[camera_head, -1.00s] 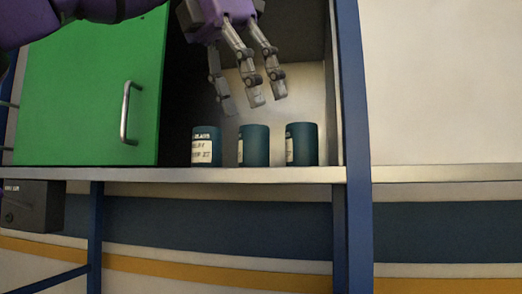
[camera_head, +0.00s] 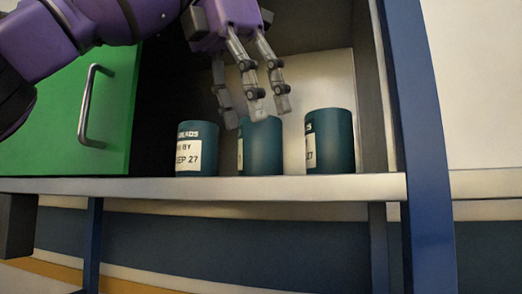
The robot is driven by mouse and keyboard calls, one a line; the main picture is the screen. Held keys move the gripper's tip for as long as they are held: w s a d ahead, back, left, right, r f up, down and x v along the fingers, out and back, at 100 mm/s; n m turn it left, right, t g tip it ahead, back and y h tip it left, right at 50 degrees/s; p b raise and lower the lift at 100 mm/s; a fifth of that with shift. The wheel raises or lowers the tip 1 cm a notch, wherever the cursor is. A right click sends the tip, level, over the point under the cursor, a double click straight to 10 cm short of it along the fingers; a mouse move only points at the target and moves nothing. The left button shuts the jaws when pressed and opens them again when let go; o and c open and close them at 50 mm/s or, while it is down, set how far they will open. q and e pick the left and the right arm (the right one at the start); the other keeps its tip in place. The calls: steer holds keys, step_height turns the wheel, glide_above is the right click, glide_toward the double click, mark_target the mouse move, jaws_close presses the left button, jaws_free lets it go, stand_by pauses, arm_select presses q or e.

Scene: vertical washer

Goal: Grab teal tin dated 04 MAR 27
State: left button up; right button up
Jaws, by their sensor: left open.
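Three teal tins stand upright in a row on the cabinet shelf (camera_head: 290,187). The left tin (camera_head: 198,135) has a white label on which "SEP 27" can be read. The middle tin (camera_head: 262,155) shows only a sliver of its label at its left edge, too little to read. The right tin (camera_head: 338,140) shows part of its label, ending in what looks like "27"; the rest is turned away. My left gripper (camera_head: 252,112) is open and empty, fingers pointing down, just above and in front of the middle tin's top. My right gripper is not in view.
A green door (camera_head: 50,120) with a metal handle (camera_head: 92,105) is at the left of the opening. A blue upright post (camera_head: 415,150) bounds the right side. The tins stand near the shelf's front edge, with small gaps between them.

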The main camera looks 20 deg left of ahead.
mark_target(260, 137)
arm_select(q)
steer(key=shift+w+d+f+b, duration=0.2)
steer(key=shift+w+f+b, duration=0.15)
steer(key=shift+w+f, duration=0.5)
steer(key=shift+w+d+f, duration=0.1)
steer(key=shift+d+f, duration=0.1)
steer(key=shift+f, duration=0.35)
steer(key=shift+d+f, duration=0.2)
steer(key=shift+f, duration=0.3)
steer(key=shift+w+d+f, duration=0.1)
steer(key=shift+w+f, duration=0.05)
steer(key=shift+f, duration=0.3)
steer(key=shift+c, duration=0.7)
steer(key=c, duration=1)
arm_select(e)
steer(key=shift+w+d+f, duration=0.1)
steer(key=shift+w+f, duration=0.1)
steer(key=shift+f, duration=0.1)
arm_select(q)
steer(key=shift+r, duration=0.15)
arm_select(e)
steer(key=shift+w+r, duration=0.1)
